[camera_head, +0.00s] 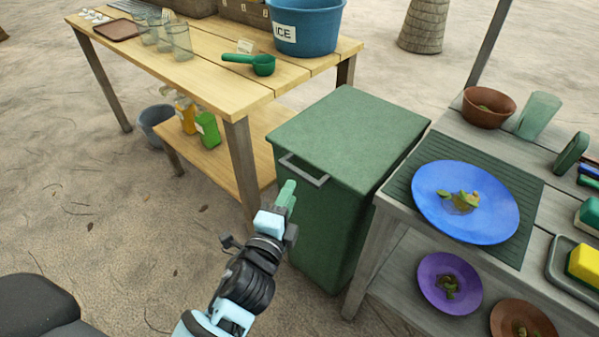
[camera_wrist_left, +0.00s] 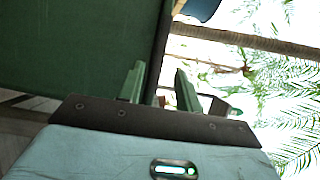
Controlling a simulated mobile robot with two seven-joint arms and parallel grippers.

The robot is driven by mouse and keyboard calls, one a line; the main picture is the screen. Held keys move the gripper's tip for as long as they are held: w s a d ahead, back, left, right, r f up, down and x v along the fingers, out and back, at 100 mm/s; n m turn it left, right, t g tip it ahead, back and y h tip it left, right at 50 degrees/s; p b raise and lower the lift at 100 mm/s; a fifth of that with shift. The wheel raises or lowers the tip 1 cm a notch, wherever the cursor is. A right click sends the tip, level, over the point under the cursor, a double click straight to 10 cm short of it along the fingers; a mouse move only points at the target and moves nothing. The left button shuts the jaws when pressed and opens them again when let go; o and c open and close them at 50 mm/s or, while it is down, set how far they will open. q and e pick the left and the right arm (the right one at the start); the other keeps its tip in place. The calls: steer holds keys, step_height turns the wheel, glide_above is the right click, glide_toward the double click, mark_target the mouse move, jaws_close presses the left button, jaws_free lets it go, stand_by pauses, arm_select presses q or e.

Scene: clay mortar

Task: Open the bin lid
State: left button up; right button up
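The green bin (camera_head: 345,140) stands between the wooden table and the grey counter, its flat lid (camera_head: 350,135) shut. A grey bar handle (camera_head: 304,170) sticks out from the lid's near left edge. My left gripper (camera_head: 287,190) is just below and in front of the handle, apart from it, with its green fingers pointing up. The left wrist view shows the two fingers (camera_wrist_left: 160,80) apart with nothing between them. The dark green bin wall (camera_wrist_left: 75,45) fills that view's upper left. The handle cannot be made out there. My right gripper is not in view.
A wooden table (camera_head: 190,75) with a blue ice tub (camera_head: 305,27) and green scoop (camera_head: 252,63) stands left of the bin. The counter at right holds a blue plate (camera_head: 430,205) with scraps. Sandy ground (camera_head: 130,230) left of my arm is free.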

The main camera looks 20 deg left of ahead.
mark_target(298, 176)
arm_select(q)
steer(key=shift+w+a+b, duration=0.2)
steer(key=shift+w+b, duration=0.4)
steer(key=shift+w, duration=3.25)
jaws_close()
